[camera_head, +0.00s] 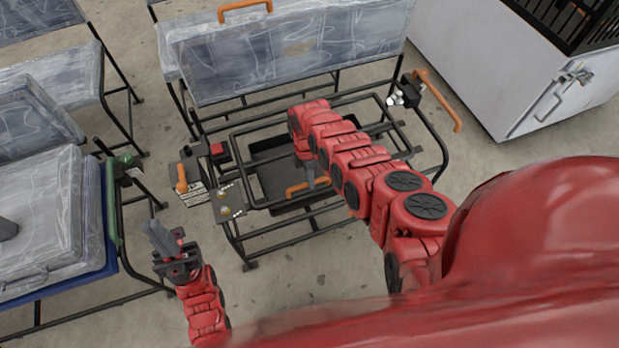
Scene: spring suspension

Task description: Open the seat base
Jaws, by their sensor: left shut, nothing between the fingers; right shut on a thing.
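The seat base is a black tubular metal frame (237,243) on the concrete floor, with a dark tray (268,172) in its middle. An orange handle (294,189) sits at the tray's near side. My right arm reaches across the frame, and my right gripper (309,178) points down and is shut on this handle; the arm hides part of the frame and tray. My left gripper (161,238) is shut and empty, left of the frame and apart from it. A large grey panel (290,50) with an orange handle (245,8) on its top edge stands upright behind the frame.
An orange lever (437,100) stands at the frame's right, and a smaller orange lever (181,178) at its left. A worn grey seat (45,215) on a blue base is close to my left gripper. A white cabinet (490,70) stands at the back right. Bare floor lies in front.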

